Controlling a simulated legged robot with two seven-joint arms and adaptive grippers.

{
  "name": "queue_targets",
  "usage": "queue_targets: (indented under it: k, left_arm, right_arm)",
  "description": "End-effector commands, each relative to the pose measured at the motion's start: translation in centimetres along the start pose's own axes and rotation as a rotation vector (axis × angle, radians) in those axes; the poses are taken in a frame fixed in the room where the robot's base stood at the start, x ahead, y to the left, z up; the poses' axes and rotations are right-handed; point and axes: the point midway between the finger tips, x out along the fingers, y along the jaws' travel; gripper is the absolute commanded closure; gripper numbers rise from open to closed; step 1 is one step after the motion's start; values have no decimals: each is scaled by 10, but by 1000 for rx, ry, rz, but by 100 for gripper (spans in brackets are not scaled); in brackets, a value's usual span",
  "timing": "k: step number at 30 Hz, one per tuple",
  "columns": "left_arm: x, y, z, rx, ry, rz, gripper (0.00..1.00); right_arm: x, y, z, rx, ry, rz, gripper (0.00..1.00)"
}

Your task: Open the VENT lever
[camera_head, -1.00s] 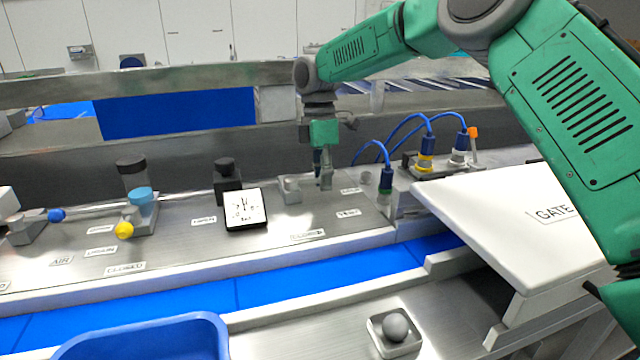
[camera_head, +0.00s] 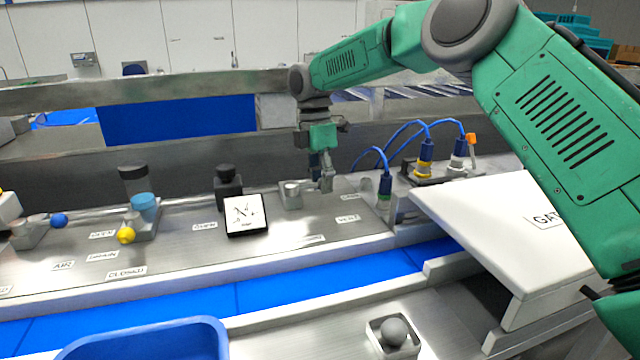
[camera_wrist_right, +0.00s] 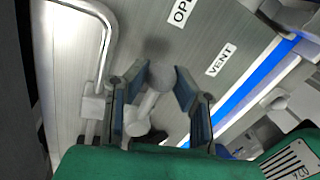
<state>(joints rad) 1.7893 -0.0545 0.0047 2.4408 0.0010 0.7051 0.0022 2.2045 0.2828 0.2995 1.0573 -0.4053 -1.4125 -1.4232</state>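The VENT label (camera_head: 347,218) lies on the metal panel in the head view; it also shows in the right wrist view (camera_wrist_right: 221,60). A grey lever with a round knob (camera_wrist_right: 158,77) shows in the right wrist view, between the two fingers of my right gripper (camera_wrist_right: 160,90). The fingers stand apart, with a gap beside the knob, and I see no clear grip on it. In the head view my right gripper (camera_head: 322,183) points down at the panel, just right of a grey block (camera_head: 290,195). The lever is largely hidden there. My left gripper is out of view.
A dial gauge (camera_head: 245,215) stands left of the gripper. Plugs with blue cables (camera_head: 426,150) and a white GATE cover (camera_head: 500,225) are to the right. A blue bin (camera_head: 150,340) is in front.

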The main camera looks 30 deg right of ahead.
Motion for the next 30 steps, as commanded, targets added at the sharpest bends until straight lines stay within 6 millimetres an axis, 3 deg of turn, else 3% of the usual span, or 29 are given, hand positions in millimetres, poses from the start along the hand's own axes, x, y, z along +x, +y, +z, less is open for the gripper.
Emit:
queue_targets:
  k: [1,2,14,17,25,30]
  left_arm:
    - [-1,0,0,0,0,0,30]
    - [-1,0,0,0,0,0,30]
    - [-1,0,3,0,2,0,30]
    - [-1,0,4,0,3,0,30]
    - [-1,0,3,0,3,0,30]
    - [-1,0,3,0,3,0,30]
  right_arm:
    - [-10,3,3,4,-3,25,63]
    - [-10,3,3,4,-2,25,56]
    - [-11,4,1,4,0,15,56]
    - [-24,4,1,5,0,17,56]
    - [-84,4,1,6,0,21,56]
    - [-108,5,3,6,0,18,56]
